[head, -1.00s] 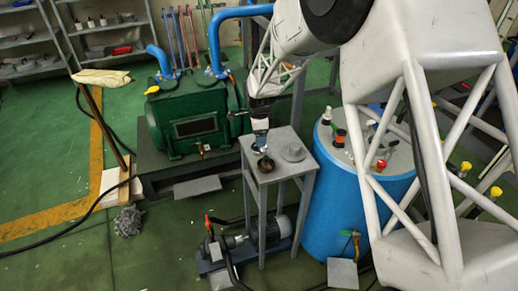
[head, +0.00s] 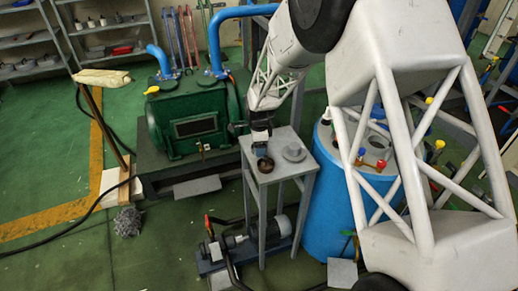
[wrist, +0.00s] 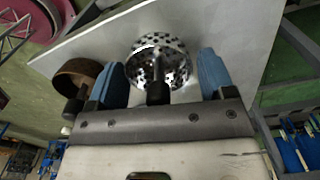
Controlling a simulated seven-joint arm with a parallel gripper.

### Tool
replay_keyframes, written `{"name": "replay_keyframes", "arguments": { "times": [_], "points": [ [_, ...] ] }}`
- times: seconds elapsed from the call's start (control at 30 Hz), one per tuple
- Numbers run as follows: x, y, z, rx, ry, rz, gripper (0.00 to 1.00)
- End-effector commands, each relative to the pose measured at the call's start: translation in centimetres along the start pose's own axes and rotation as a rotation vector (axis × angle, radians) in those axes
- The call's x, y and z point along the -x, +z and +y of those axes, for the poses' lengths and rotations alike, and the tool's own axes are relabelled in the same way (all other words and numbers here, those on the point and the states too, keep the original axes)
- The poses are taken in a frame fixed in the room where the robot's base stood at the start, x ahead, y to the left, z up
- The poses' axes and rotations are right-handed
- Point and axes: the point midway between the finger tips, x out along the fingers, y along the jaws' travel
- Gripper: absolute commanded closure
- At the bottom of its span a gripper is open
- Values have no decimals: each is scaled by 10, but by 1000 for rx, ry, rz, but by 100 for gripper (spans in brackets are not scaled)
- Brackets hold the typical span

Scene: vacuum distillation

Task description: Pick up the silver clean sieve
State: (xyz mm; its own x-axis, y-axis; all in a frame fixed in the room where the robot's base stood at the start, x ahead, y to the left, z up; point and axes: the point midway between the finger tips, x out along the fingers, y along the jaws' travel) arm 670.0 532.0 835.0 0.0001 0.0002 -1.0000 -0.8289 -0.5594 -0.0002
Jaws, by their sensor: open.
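The silver sieve (wrist: 170,48) is a shiny round cup full of holes, with a short dark handle (wrist: 157,92) pointing toward my gripper. It sits over the grey stand top in the wrist view. My gripper (wrist: 161,66) is open, with one blue finger on each side of the sieve and its handle. Gaps show on both sides, and nothing is held. In the head view my gripper (head: 261,134) is low over the stand, and I cannot make out the silver sieve there.
A brown, rusty sieve (wrist: 76,78) with a dark handle lies close beside the left finger. The small grey stand (head: 275,182) also carries a grey round piece (head: 294,152). A green pump (head: 192,118) stands left, a blue tank (head: 338,200) right.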

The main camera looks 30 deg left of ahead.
Motion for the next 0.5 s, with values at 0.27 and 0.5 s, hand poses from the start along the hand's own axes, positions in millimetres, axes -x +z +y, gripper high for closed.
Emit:
{"name": "replay_keyframes", "arguments": {
  "times": [0.27, 0.5],
  "points": [
    [0, 0, 0, 0, 0, 0, 24],
    [0, 0, 0, 0, 0, 0, 57]
  ]
}}
